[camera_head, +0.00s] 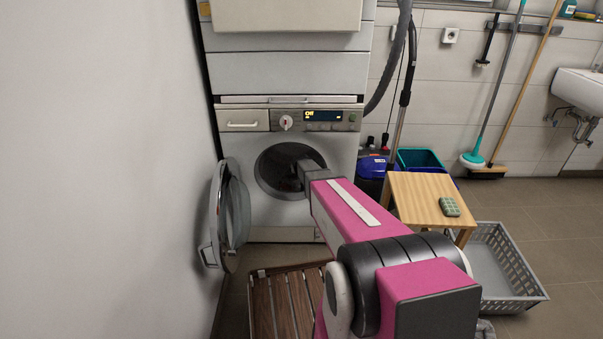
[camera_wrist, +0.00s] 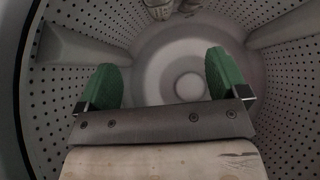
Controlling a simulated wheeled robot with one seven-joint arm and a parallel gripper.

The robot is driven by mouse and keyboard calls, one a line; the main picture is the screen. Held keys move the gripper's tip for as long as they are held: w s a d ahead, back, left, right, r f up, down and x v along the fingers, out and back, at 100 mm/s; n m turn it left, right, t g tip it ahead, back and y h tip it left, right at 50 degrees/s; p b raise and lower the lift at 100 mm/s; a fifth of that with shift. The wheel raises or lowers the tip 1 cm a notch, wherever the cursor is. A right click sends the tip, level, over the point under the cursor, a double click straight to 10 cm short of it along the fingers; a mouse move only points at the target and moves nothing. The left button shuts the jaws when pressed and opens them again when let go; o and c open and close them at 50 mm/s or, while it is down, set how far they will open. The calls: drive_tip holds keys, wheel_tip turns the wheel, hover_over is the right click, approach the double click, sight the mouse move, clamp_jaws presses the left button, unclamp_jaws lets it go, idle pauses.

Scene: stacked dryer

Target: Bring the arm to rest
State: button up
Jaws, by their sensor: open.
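My gripper (camera_wrist: 164,82) is open and empty in the wrist view, its two green fingers apart. It is inside the perforated metal drum (camera_wrist: 85,20) of the machine, facing the drum's back wall. In the head view my pink arm reaches to the round opening (camera_head: 268,170) of the lower machine (camera_head: 245,147), and the gripper's fingers are hidden inside it. The machine's round door (camera_head: 233,215) stands open to the left. A pale crumpled thing (camera_wrist: 160,8) lies in the drum at the top of the wrist view, partly cut off; I cannot tell what it is.
A wooden slatted crate (camera_head: 290,300) stands below the arm. A small wooden table (camera_head: 415,195) with a green object (camera_head: 449,206) and a grey basket (camera_head: 512,270) stand to the right. A white wall (camera_head: 100,170) is close on the left. Floor is clear farther right.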

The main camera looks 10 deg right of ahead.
drive_tip(key=s+a+r+g, duration=0.1)
drive_tip(key=s+r+g, duration=0.2)
drive_tip(key=s, duration=1)
drive_tip(key=s+a+r+n+g+y, duration=0.1)
drive_tip(key=s+r, duration=0.4)
drive_tip(key=s, duration=0.7)
drive_tip(key=s+a+r+n+g, duration=0.1)
drive_tip(key=s+r+g, duration=0.3)
drive_tip(key=s, duration=0.9)
drive_tip(key=shift+s+a+r+g+y, duration=0.15)
drive_tip(key=shift+s+a+g+y, duration=0.2)
drive_tip(key=shift+a, duration=0.55)
